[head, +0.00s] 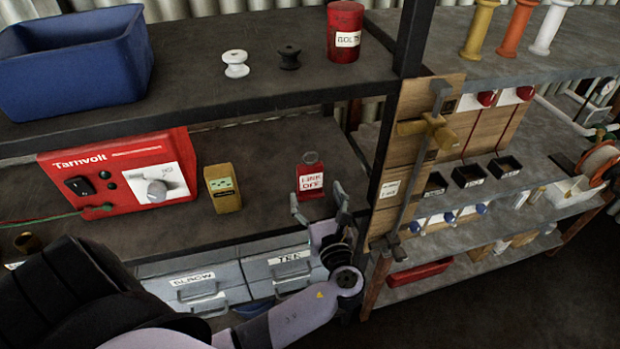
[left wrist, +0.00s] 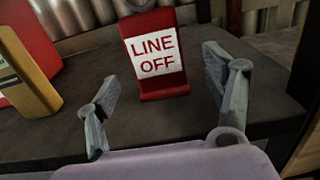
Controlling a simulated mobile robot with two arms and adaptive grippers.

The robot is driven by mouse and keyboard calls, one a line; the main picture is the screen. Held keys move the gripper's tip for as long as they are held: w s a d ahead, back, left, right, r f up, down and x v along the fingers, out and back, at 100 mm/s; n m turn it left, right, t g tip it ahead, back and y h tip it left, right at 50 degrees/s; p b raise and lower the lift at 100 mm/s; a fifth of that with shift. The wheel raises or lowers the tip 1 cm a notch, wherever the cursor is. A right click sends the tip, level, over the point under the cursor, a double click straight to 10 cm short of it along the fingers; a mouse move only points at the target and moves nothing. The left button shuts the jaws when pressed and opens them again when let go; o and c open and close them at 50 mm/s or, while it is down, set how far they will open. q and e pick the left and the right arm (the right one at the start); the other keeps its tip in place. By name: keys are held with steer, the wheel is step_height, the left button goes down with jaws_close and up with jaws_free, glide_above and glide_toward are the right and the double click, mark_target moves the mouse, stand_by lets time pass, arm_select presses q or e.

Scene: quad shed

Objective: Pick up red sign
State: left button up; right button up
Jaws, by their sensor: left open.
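The red sign (head: 310,178) stands upright on the middle shelf, with a white label reading "LINE OFF". My left gripper (head: 320,207) is open in front of it, at the shelf's front edge. In the left wrist view the sign (left wrist: 158,70) stands just beyond and between the two spread fingers of my left gripper (left wrist: 165,95). The fingers look empty and apart from the sign. My right gripper is not in view.
A yellow box (head: 222,190) and a red Tarnvolt unit (head: 112,165) stand left of the sign. A dark post (head: 385,150) and a wooden board (head: 420,160) are to the right. Grey drawers (head: 190,285) sit below. The upper shelf (head: 190,95) overhangs.

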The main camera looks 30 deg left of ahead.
mark_target(311, 185)
arm_select(q)
steer(key=p+x, duration=0.1)
steer(key=x, duration=0.3)
steer(key=shift+a, duration=0.2)
steer(key=shift+w+a+f, duration=0.1)
steer(key=shift+w+a, duration=0.25)
steer(key=shift+d, duration=0.1)
steer(key=shift+c, duration=0.7)
steer(key=c, duration=1.2)
steer(key=shift+o, duration=0.2)
